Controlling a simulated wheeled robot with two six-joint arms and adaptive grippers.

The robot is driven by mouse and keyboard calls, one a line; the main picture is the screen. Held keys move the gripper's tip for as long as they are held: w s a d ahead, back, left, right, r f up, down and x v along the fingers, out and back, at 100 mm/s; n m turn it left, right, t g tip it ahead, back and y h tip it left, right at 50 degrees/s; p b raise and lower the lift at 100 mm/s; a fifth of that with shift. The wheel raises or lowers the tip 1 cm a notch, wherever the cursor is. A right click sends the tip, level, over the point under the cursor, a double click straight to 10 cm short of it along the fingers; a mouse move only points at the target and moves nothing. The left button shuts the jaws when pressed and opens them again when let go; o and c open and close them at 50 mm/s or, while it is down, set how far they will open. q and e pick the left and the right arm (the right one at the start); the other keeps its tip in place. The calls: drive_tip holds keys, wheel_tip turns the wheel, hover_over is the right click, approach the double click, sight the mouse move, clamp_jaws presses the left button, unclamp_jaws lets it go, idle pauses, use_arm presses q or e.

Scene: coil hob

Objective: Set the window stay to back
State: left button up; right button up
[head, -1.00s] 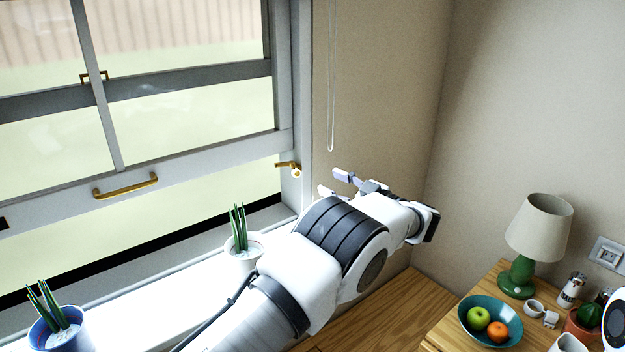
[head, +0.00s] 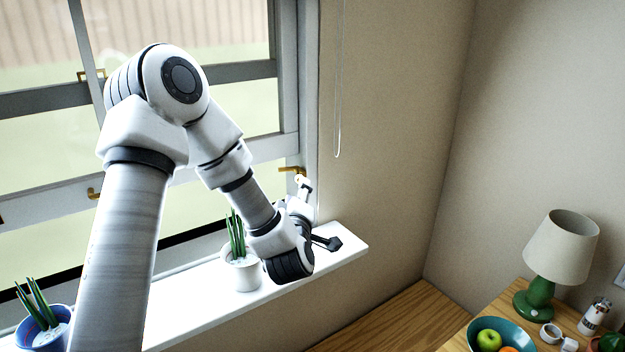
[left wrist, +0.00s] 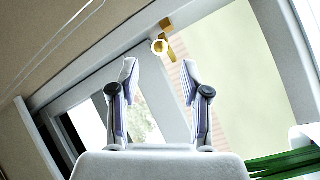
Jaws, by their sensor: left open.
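The window stay is a small brass lever (head: 291,170) on the right side of the window frame. In the head view its arm points left, and my gripper covers part of its lower end. In the left wrist view the brass stay (left wrist: 168,42) and its round pale end lie beyond my fingertips, near the middle. My left gripper (head: 304,184) is just below the stay. In the left wrist view its two fingers (left wrist: 160,70) are spread with nothing between them. I cannot tell whether a finger touches the stay. My right gripper is out of view.
A potted plant (head: 241,270) stands on the white sill (head: 345,244) close to my left wrist. A blue-potted plant (head: 42,330) is at lower left. A cord loop (head: 337,130) hangs right of the window. The lamp (head: 561,246) and fruit bowl (head: 478,330) are far right.

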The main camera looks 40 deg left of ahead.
use_arm(q)
drive_tip(key=p+x, duration=0.2)
drive_tip(key=x, duration=0.5)
drive_tip(key=shift+w+p, duration=0.1)
drive_tip(key=shift+p, duration=0.2)
drive_tip(key=shift+w+a, duration=0.15)
clamp_jaws()
